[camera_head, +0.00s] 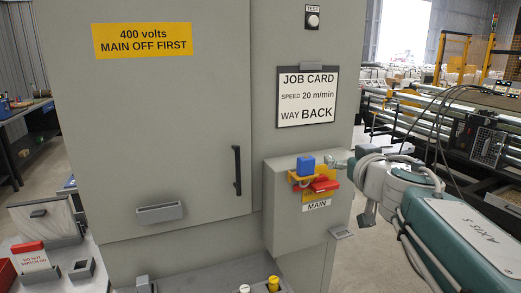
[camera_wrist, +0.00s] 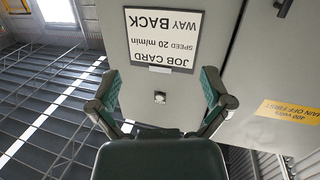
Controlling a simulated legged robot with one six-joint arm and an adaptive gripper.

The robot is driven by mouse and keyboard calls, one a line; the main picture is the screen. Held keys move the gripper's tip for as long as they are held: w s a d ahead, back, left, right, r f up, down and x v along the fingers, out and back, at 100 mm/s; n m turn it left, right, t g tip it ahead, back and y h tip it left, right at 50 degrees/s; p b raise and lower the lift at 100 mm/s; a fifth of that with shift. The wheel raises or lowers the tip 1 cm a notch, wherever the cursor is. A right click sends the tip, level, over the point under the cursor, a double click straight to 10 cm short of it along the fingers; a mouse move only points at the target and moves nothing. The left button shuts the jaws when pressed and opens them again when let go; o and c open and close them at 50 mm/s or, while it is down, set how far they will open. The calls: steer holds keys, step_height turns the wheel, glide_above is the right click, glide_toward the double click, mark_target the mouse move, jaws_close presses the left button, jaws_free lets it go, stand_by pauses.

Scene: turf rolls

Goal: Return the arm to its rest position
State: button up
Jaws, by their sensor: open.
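My gripper (camera_wrist: 160,88) is open in the wrist view, its two green-grey fingers spread apart with nothing seen between them. My arm (camera_head: 455,235) reaches in from the right in the head view, its front part close to the right side of the main switch box (camera_head: 285,225). The switch has a red handle (camera_head: 323,185) on a yellow plate, with a blue block like a padlock (camera_head: 305,165) above it. The wrist view is upside down and shows the job card (camera_wrist: 162,38) and a round button (camera_wrist: 160,97) beyond the fingers.
The grey cabinet (camera_head: 150,130) fills the middle, with a protruding door handle (camera_head: 237,170). A red-and-white tag (camera_head: 33,258) stands at lower left. Rails and cables (camera_head: 450,110) lie behind my arm at right.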

steer(key=s+f+m+g+h, duration=0.4)
steer(key=s+f+g, duration=0.3)
steer(key=s+f, duration=0.8)
steer(key=s+a+f+n+g+y, duration=0.2)
steer(key=s+a+f+g+y, duration=0.1)
steer(key=s+f, duration=0.4)
steer(key=shift+s+a+n+g, duration=0.3)
steer(key=shift+s+a+g, duration=0.2)
steer(key=shift+s+a, duration=0.4)
steer(key=shift+w+a, duration=0.15)
steer(key=shift+w, duration=0.05)
